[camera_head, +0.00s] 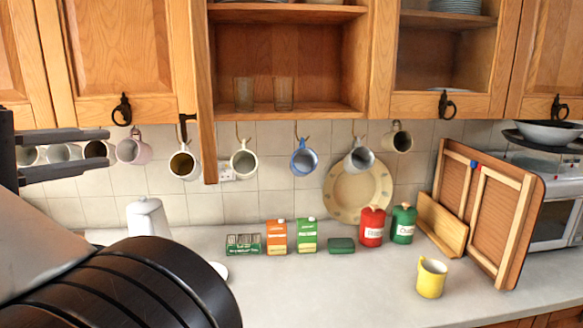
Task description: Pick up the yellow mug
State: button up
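The yellow mug (431,280) stands upright on the counter, toward the front right in the head view. Its handle is at its upper left side. My gripper (105,152) is at the far left, well away from the mug and higher than the counter. Its two fingers are apart with nothing between them. Hanging mugs show behind the fingers against the tiled wall. The mug is fully in view and nothing covers it.
A wooden framed board (487,210) leans to the mug's right. Red (371,227) and green (403,224) canisters stand behind it. Cartons (277,238) stand farther left. Several mugs hang under the cabinets. The counter left of the mug (330,290) is clear.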

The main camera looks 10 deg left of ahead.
aim_at(432, 272)
jog(key=k+j, duration=0.25)
jog(key=k, duration=0.2)
jog(key=k+j, duration=0.25)
jog(key=k, duration=0.25)
